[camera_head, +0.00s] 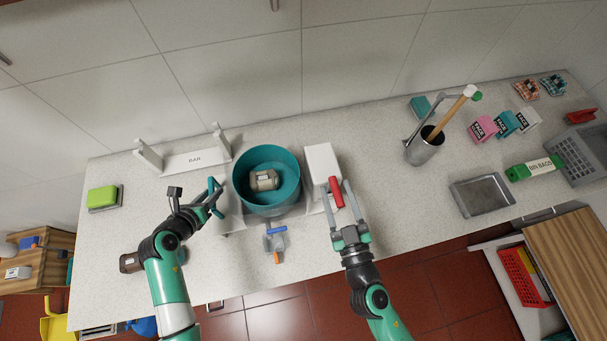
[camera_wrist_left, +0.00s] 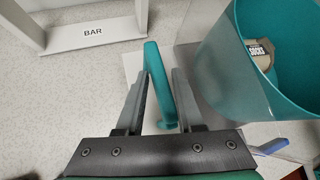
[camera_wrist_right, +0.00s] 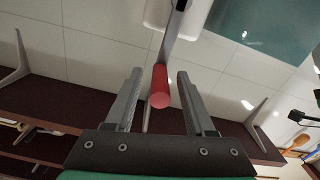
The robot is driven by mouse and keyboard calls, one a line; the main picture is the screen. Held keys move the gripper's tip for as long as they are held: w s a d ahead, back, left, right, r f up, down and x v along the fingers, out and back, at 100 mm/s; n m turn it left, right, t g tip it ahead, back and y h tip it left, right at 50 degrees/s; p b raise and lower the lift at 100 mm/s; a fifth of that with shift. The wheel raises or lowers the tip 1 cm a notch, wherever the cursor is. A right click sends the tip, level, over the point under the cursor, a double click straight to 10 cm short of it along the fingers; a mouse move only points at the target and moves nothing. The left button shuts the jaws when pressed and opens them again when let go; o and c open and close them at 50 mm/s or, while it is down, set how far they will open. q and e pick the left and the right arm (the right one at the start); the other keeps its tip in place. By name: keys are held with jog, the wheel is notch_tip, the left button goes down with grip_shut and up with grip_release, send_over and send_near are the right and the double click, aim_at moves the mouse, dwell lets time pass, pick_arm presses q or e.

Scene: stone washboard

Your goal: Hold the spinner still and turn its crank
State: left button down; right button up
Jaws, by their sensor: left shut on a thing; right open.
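The spinner is a teal drum (camera_head: 290,163) on a grey base, with a brown item labelled socks (camera_head: 264,180) inside. The drum also shows in the left wrist view (camera_wrist_left: 228,62). A teal handle (camera_wrist_left: 158,82) stands at its left side. My left gripper (camera_head: 215,190) is shut on this handle. The crank's red grip (camera_head: 336,192) is at the right of the spinner, beside a white housing (camera_head: 322,163). My right gripper (camera_head: 340,190) is open, with its fingers on either side of the red grip (camera_wrist_right: 160,86) and gaps showing between.
A white rack labelled BAR (camera_head: 195,160) and a green sponge (camera_head: 103,198) lie to the left. A metal pot with tools (camera_head: 424,147), a metal tray (camera_head: 482,195) and a bin bags roll (camera_head: 535,168) are to the right. A blue-handled clip (camera_head: 276,230) sits at the spinner's front.

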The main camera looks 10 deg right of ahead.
aim_at(333, 181)
jog(key=shift+w, duration=1.85)
grip_shut()
